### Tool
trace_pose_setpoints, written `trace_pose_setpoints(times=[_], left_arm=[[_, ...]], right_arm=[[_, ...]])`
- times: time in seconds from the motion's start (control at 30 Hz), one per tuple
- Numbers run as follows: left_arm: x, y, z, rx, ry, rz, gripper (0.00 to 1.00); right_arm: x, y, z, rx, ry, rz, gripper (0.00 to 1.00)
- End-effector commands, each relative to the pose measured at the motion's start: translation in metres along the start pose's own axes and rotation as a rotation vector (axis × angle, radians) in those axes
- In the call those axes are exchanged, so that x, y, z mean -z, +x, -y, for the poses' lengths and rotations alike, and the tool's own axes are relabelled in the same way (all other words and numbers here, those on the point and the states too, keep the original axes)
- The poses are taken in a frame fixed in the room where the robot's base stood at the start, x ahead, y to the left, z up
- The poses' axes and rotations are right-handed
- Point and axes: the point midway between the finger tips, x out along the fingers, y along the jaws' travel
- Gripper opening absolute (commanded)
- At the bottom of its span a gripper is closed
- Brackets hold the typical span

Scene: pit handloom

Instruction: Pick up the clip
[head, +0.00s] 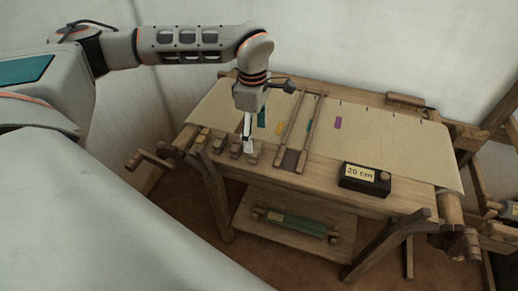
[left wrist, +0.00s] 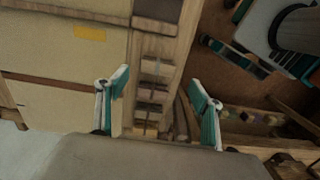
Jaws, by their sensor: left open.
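Several small wooden clips (head: 219,145) sit in a row along the front left rail of the loom. They also show in the left wrist view (left wrist: 152,93) in a column between my fingers. I cannot tell which one is the task's clip. My left gripper (head: 248,146) points down above the right part of this row, and its fingers hide part of it. In the left wrist view my left gripper (left wrist: 158,76) is open and empty, with its two fingers spread on either side of the row. My right gripper is not in view.
Cream cloth (head: 382,130) covers the loom, with small coloured patches. Two wooden bars (head: 311,122) cross it right of my gripper. A dark box marked "20 cm" (head: 364,180) stands on the front rail. A green roll (head: 296,222) lies on the lower shelf.

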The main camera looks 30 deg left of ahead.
Motion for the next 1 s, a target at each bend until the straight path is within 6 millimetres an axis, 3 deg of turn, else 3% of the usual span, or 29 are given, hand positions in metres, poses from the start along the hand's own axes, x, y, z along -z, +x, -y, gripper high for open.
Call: trace_pose_setpoints(times=[0.17, 0.7, 1.0], left_arm=[[0.012, 0.006, -0.005, -0.015, -0.007, -0.032, 0.67], [0.002, 0.069, -0.003, -0.016, -0.007, -0.028, 0.67], [0.002, 0.073, -0.003, -0.017, -0.007, -0.027, 0.67]], right_arm=[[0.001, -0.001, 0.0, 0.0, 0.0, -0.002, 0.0], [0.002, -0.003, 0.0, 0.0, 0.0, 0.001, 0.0], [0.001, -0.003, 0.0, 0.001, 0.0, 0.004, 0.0]])
